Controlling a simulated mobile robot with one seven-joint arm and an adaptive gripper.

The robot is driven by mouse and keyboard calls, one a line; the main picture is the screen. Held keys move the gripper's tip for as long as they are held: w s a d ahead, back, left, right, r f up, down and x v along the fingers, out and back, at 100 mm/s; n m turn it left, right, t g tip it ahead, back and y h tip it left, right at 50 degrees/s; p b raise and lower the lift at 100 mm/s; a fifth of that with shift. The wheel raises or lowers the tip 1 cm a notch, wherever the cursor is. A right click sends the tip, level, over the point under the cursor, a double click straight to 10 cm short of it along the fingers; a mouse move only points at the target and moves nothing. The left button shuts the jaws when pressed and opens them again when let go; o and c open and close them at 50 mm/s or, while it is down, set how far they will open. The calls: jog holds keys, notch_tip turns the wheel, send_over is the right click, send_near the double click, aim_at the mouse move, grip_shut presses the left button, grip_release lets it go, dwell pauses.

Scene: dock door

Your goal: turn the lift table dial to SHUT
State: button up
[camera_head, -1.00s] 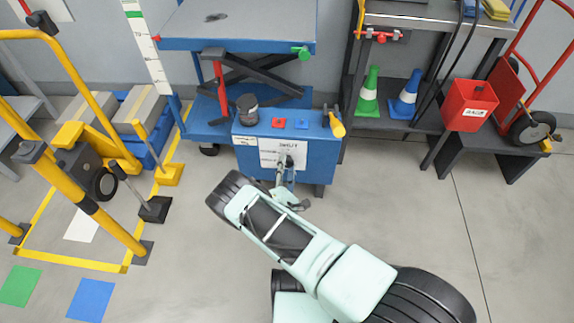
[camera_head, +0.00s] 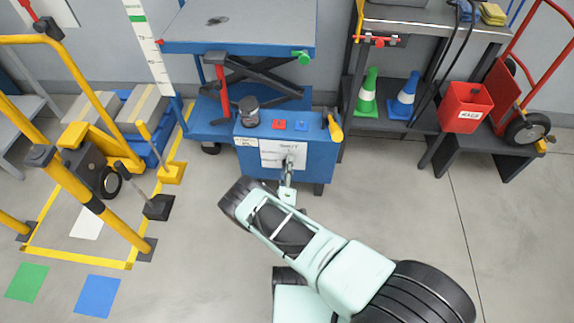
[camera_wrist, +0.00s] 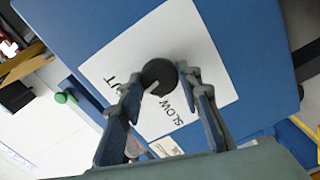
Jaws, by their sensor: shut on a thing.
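The lift table dial (camera_wrist: 159,72) is a dark round knob on a white label plate (camera_wrist: 205,50) on the front of the blue lift table housing (camera_head: 318,160). My gripper (camera_wrist: 166,84) is shut on the dial, one finger on each side; in the head view it meets the plate (camera_head: 270,153). "SLOW" shows on the plate at the dial's lower right in the wrist view.
On the housing top are a dark cylinder (camera_head: 249,110), red and blue squares and a yellow-handled tool (camera_head: 335,127). A shelf with green and blue cones (camera_head: 367,95) stands right, yellow rails (camera_head: 75,175) left. The floor in front is open.

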jog(key=shift+m+p, duration=0.35)
jog(key=shift+m, duration=0.75)
jog(key=shift+w, duration=0.1)
jog(key=o, duration=1.2)
jog(key=shift+c, duration=0.2)
jog(key=shift+r, duration=5.05)
